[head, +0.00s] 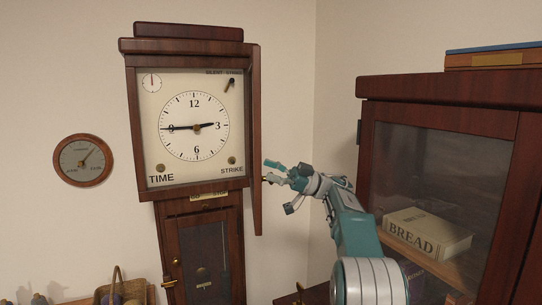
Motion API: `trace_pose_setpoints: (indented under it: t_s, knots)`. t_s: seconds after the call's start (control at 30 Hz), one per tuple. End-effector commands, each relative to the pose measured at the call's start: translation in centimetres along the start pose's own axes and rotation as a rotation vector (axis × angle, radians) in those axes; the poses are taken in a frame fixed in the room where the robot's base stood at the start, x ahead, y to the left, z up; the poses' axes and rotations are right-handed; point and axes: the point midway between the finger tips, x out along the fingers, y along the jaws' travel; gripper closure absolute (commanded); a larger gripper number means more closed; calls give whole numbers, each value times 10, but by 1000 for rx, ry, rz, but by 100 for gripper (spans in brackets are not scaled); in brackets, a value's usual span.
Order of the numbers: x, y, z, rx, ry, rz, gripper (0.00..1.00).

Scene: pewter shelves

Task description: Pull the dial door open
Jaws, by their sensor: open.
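The tall dark-wood clock has a cream dial (180,108) with its face uncovered. The dial door (256,140) shows as a narrow wooden panel at the dial's right side. It appears swung out towards me, seen nearly edge-on, with its lower end hanging below the dial frame. A small knob (265,181) seems to sit on the door's right face. My gripper (272,171) is open, just right of the door near that knob. I cannot tell whether a finger touches the door or knob.
A dark cabinet (440,88) with a glass front stands at the right, with a bread box (427,231) inside. A round wall gauge (82,160) hangs left of the clock. A basket (124,287) stands at lower left. Bare wall lies between clock and cabinet.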

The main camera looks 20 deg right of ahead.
Motion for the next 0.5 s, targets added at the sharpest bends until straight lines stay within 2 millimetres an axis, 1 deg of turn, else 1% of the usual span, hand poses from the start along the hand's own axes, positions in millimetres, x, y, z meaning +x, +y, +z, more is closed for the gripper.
trace_pose_setpoints:
  t_s: [0.03,0.1,0.3,0.5]
  knots:
    - [4,2,-9,-5,0,-2,22]
    - [8,6,-21,-5,0,-2,22]
    - [20,15,-48,-3,1,-2,22]
    - [26,20,-62,-1,1,0,22]
